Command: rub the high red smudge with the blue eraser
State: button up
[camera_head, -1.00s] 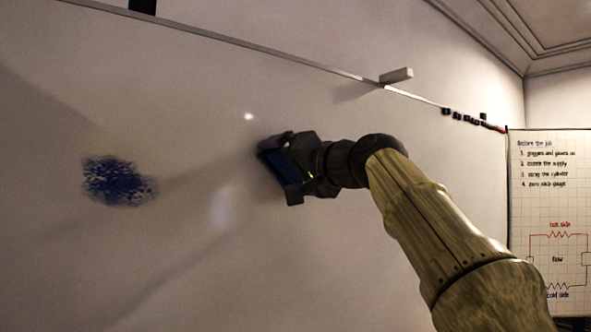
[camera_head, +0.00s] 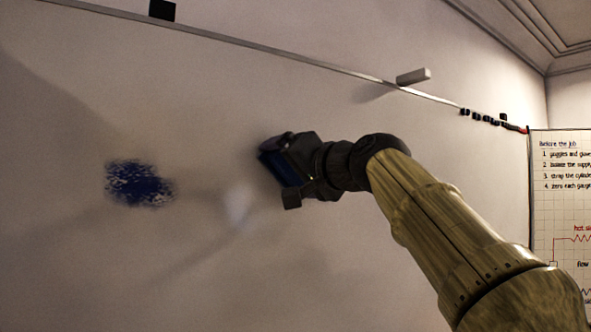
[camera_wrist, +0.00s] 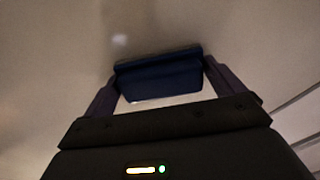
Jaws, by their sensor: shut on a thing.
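My gripper (camera_head: 283,172) is shut on the blue eraser (camera_head: 279,167) and holds it close to the white board, right of the blue smudge. The eraser also shows in the wrist view (camera_wrist: 158,78), across between the two fingers, with its far face toward the board. I cannot tell whether it touches the surface. No red smudge shows in either view. A dark blue smudge (camera_head: 139,184) is on the board at the left in the head view.
A paper chart (camera_head: 562,190) stands at the right. The board around the gripper is clear.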

jog(key=shift+s+d+f+b, duration=0.2)
jog(key=shift+s+d+b, duration=0.1)
jog(key=shift+s+b, duration=0.25)
jog(key=shift+b+v, duration=0.95)
jog(key=shift+v, duration=1.3)
jog(key=shift+r, duration=0.1)
jog(key=b+v, duration=0.1)
jog(key=v, duration=0.2)
